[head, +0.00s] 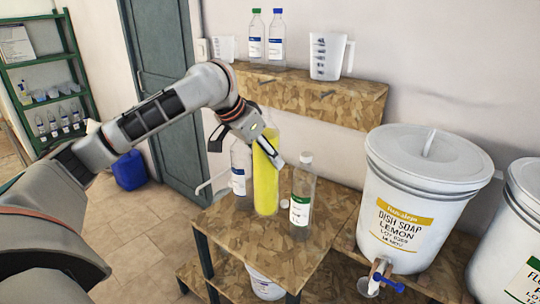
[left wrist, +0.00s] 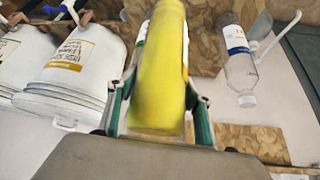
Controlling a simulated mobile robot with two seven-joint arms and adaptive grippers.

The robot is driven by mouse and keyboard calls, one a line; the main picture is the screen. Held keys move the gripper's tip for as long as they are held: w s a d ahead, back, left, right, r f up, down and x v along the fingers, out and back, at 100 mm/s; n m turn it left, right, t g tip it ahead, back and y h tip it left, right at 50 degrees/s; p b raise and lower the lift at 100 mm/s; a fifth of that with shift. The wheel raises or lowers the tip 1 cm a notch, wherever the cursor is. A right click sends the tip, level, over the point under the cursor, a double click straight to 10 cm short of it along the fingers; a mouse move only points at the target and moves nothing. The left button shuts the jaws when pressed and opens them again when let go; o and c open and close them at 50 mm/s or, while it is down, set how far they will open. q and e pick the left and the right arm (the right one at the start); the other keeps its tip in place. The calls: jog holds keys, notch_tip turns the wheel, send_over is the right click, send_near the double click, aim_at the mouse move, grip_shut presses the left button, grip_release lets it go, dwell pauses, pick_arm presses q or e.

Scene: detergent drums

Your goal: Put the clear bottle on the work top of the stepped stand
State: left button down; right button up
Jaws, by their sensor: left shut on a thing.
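A yellow bottle (head: 265,180) is upright at the work top of the stepped stand (head: 228,226); I cannot tell whether its base touches. My left gripper (head: 266,150) is shut on its upper part, and the yellow body also fills the space between the fingers in the left wrist view (left wrist: 162,75). My right gripper is out of view.
A white dish soap drum (head: 425,190) with a blue-handled tap (head: 385,280) stands right, beside another drum (head: 510,250). A small white round thing (head: 284,204) lies between the bottles. A wall shelf (head: 310,97) behind holds two bottles and jugs. A white container (head: 265,284) is below the work top.

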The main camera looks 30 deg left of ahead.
aim_at(267, 189)
pick_arm(q)
notch_tip(267, 189, down, 12)
jog(key=shift+w+r, duration=0.1)
jog(key=shift+r, duration=0.1)
jog(key=shift+f, duration=1.95)
jog(key=c, duration=1.1)
grip_release()
jog(key=shift+f, duration=0.15)
jog(key=shift+o, duration=0.7)
